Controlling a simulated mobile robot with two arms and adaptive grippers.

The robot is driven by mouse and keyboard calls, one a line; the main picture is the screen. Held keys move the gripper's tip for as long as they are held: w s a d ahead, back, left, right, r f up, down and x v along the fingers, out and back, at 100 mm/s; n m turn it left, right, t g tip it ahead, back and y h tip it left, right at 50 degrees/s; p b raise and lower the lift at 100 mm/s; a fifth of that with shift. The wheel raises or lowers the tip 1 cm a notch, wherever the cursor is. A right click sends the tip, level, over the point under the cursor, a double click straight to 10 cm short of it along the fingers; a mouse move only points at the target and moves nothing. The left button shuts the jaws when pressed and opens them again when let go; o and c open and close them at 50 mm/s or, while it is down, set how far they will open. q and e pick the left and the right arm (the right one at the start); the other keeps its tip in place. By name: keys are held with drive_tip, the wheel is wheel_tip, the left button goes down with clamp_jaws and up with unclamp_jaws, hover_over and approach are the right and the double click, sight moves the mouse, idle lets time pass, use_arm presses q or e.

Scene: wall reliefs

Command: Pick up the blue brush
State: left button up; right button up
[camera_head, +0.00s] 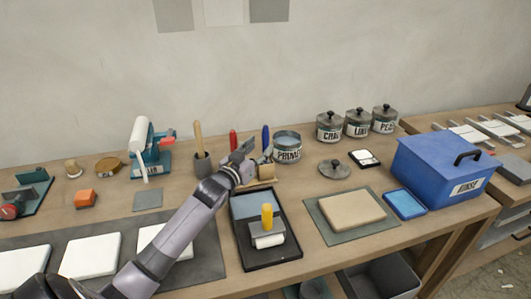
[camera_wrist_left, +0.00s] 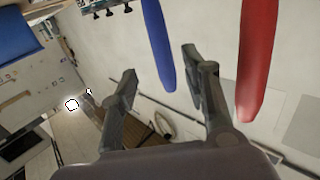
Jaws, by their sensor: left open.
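In the left wrist view, the blue handle (camera_wrist_left: 158,42) points into the space ahead of and between the open, empty fingers of my left gripper (camera_wrist_left: 159,82). The handle looks apart from both fingers. My right gripper is in neither view.
A red-handled brush (camera_head: 233,140) stands close beside the blue one; its handle (camera_wrist_left: 256,60) is right of my fingers in the wrist view. The PRIMER tin (camera_head: 287,153) is close on the right. A black tray (camera_head: 277,256) with a yellow-handled roller (camera_head: 267,226) lies in front.

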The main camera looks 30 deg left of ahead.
sight(264, 141)
use_arm(q)
drive_tip(key=shift+w+a+p, duration=0.25)
drive_tip(key=shift+w+p, duration=0.1)
drive_tip(key=shift+w, duration=1.05)
drive_tip(key=shift+w+a+p, duration=0.2)
drive_tip(key=shift+w+p, duration=0.1)
drive_tip(key=shift+w, duration=1.05)
drive_tip(key=shift+c, duration=0.2)
clamp_jaws()
